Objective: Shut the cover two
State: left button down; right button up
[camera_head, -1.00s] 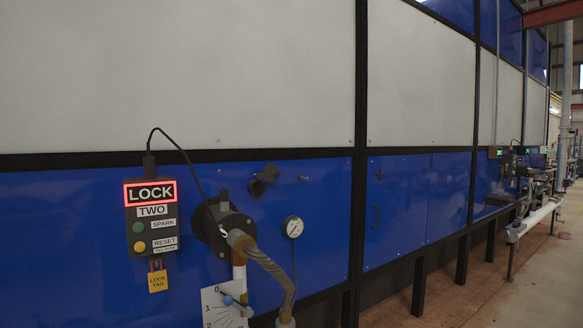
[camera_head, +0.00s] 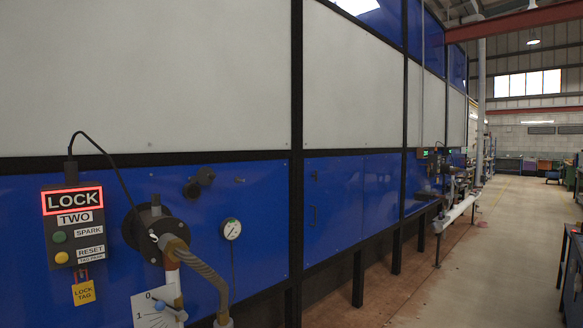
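A control box marked TWO (camera_head: 74,226) is mounted on the blue panel at the left of the head view. Its red-framed LOCK sign is lit, and it has a green SPARK button, a yellow RESET button and a yellow lock tag (camera_head: 84,293) hanging below. Right of it is a round dark flange (camera_head: 146,226) with a pipe and a flexible hose (camera_head: 206,268). A small dark fitting (camera_head: 199,182) sticks out of the panel above the gauge. I cannot tell which part is cover two. Neither of my grippers is in view.
A round gauge (camera_head: 230,229) and a numbered dial plate (camera_head: 157,308) are beside the hose. A blue door with a handle (camera_head: 312,216) is further right. Pipework (camera_head: 458,212) stands out from the wall beyond. The concrete aisle (camera_head: 505,240) is clear, with a dark rack at the right edge.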

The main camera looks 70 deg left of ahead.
aim_at(205, 176)
jog(key=z, duration=0.2)
jog(key=k, duration=1.45)
jog(key=u, duration=1.6)
jog(key=i, duration=0.45)
jog(key=u, duration=0.05)
